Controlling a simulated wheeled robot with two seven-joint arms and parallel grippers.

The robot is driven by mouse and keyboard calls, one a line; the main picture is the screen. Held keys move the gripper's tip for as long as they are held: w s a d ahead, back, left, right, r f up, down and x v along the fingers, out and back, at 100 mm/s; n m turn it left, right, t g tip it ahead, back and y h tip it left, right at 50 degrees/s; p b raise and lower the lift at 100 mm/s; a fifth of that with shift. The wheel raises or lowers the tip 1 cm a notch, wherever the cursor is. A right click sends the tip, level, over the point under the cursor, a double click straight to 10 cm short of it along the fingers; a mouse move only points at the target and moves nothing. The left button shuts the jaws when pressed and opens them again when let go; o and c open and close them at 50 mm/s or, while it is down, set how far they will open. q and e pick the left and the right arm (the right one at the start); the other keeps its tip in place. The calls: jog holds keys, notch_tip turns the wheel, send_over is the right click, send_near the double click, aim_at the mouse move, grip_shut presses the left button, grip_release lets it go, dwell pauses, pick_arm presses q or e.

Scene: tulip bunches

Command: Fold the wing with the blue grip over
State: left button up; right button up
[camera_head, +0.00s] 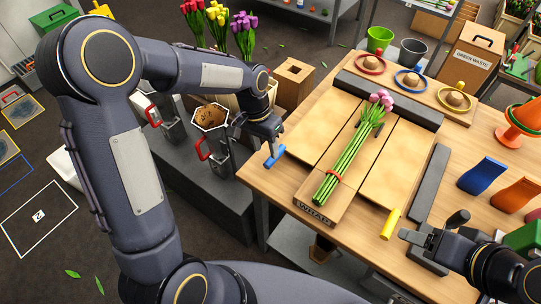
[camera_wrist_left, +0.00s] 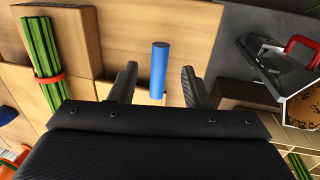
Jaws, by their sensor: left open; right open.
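The wing with the blue grip (camera_head: 322,122) lies flat on the left side of the wrapping board. Its blue grip (camera_head: 275,156) sticks out at the wing's left edge and also shows in the left wrist view (camera_wrist_left: 158,64). My left gripper (camera_head: 271,137) is open beside the grip; in the left wrist view the grip appears between its two fingers (camera_wrist_left: 158,88), with gaps on both sides. A bunch of pink tulips (camera_head: 348,158) with a red band lies on the middle panel (camera_head: 318,208). My right gripper (camera_head: 428,228) is open and empty near the yellow grip (camera_head: 390,223).
The other wing (camera_head: 393,165) lies flat at the right. A dark bar (camera_head: 428,185) stands beside it, with blue and orange pieces (camera_head: 483,175) further right. Colored rings (camera_head: 410,80) sit behind. Metal containers with red handles (camera_head: 212,148) stand left of the table.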

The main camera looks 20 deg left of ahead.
aim_at(268, 161)
pick_arm(q)
jog(key=f, duration=0.3)
jog(key=d+f, duration=0.1)
jog(key=shift+s+f, duration=0.15)
jog(key=shift+f, duration=0.25)
grip_shut()
